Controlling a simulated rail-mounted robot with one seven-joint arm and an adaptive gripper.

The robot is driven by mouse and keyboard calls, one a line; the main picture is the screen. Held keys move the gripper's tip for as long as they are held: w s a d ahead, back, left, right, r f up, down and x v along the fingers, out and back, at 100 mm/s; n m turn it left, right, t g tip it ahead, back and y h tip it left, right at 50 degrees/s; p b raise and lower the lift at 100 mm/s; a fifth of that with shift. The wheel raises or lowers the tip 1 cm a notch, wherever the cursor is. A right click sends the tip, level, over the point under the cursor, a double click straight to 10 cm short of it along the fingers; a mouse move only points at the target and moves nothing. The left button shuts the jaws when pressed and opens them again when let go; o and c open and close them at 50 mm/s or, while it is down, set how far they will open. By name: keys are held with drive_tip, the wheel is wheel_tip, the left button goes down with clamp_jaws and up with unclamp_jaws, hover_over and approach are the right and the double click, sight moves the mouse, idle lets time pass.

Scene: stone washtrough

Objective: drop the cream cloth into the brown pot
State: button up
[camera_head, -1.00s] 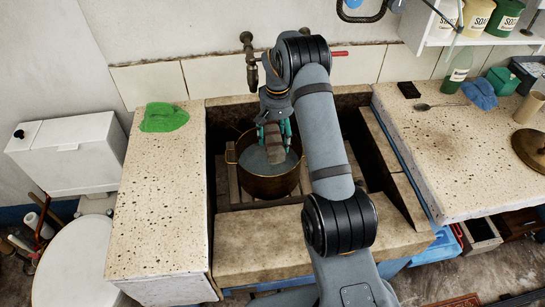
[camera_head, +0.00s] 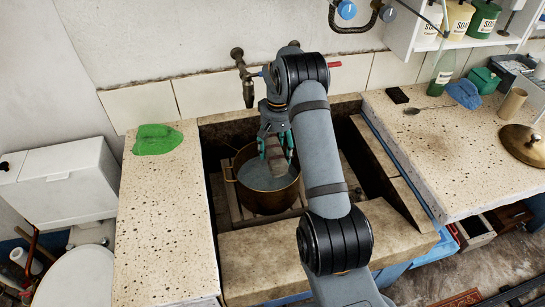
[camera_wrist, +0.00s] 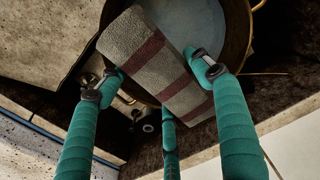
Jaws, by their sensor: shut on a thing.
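The cream cloth (camera_head: 273,160) looks greyish, with dark red stripes in the wrist view (camera_wrist: 150,55). My gripper (camera_head: 275,142) is shut on it, and its teal fingers (camera_wrist: 155,75) press the cloth from both sides. The cloth hangs over the mouth of the brown pot (camera_head: 268,203), towards its far side. The pot stands upright in the stone trough and holds a pale bluish liquid. In the wrist view, the pot's inner wall (camera_wrist: 238,35) shows behind the cloth. I cannot tell whether the cloth's lower end touches the liquid.
A tap (camera_head: 245,80) sticks out from the wall behind the pot. A green cloth (camera_head: 156,139) lies on the left counter (camera_head: 160,230). The right counter (camera_head: 430,150) holds a blue cloth (camera_head: 464,94), a spoon, a bottle and a brass lid (camera_head: 522,143).

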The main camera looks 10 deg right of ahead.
sight(276, 147)
drive_tip(key=f, duration=0.1)
drive_tip(key=b, duration=0.1)
drive_tip(key=f, duration=0.1)
drive_tip(key=shift+a+f, duration=0.25)
drive_tip(key=shift+f, duration=0.1)
drive_tip(key=shift+d+f+b, duration=0.1)
drive_tip(key=shift+f+b, duration=0.35)
drive_tip(key=shift+b, duration=0.05)
drive_tip(key=o, duration=1.3)
drive_tip(key=shift+c, duration=0.2)
drive_tip(key=shift+o, duration=0.3)
drive_tip(key=shift+r, duration=0.1)
wheel_tip(276, 147, up, 7)
drive_tip(key=shift+r, duration=0.2)
